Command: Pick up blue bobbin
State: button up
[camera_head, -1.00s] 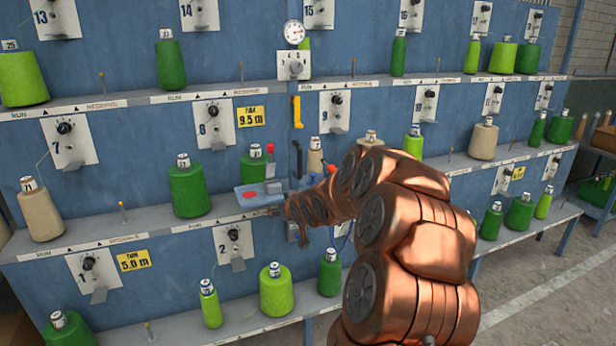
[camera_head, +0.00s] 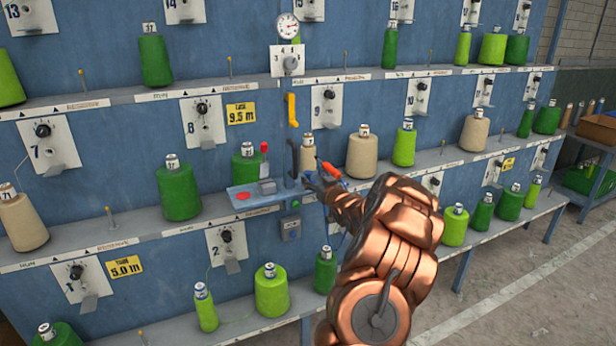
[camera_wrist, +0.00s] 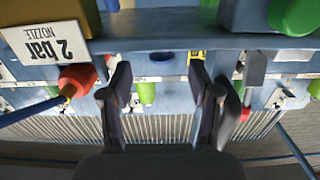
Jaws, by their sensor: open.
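I cannot make out a clear blue bobbin in the head view. In the wrist view a small dark-blue round thing (camera_wrist: 162,56) shows at the shelf edge, beyond and between my fingers; I cannot tell whether it is the bobbin. My gripper (camera_wrist: 162,95) is open, with nothing between its fingertips. A green thing (camera_wrist: 146,92) shows farther off behind the gap. In the head view my gripper is mostly hidden by my arm, close to the middle shelf beside an orange-red tool (camera_head: 329,170).
A blue rack holds green and beige bobbins on several shelves, such as a green one (camera_head: 179,190) and a beige one (camera_head: 361,154). A small blue tray (camera_head: 253,196) juts out left of my arm. A "2 bar nozzle" sign (camera_wrist: 45,42) is in the wrist view. Floor is clear at right.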

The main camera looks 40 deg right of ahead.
aim_at(310, 175)
jog(key=shift+r+p+x, duration=0.1)
jog(key=shift+p+x, duration=0.4)
jog(key=shift+x, duration=0.3)
jog(key=shift+r+p+x, duration=0.15)
jog(key=shift+p+x, duration=0.35)
jog(key=shift+x, duration=0.35)
jog(key=shift+p+x, duration=0.35)
jog(key=shift+x, duration=0.75)
jog(key=shift+f, duration=0.15)
jog(key=c, duration=1.1)
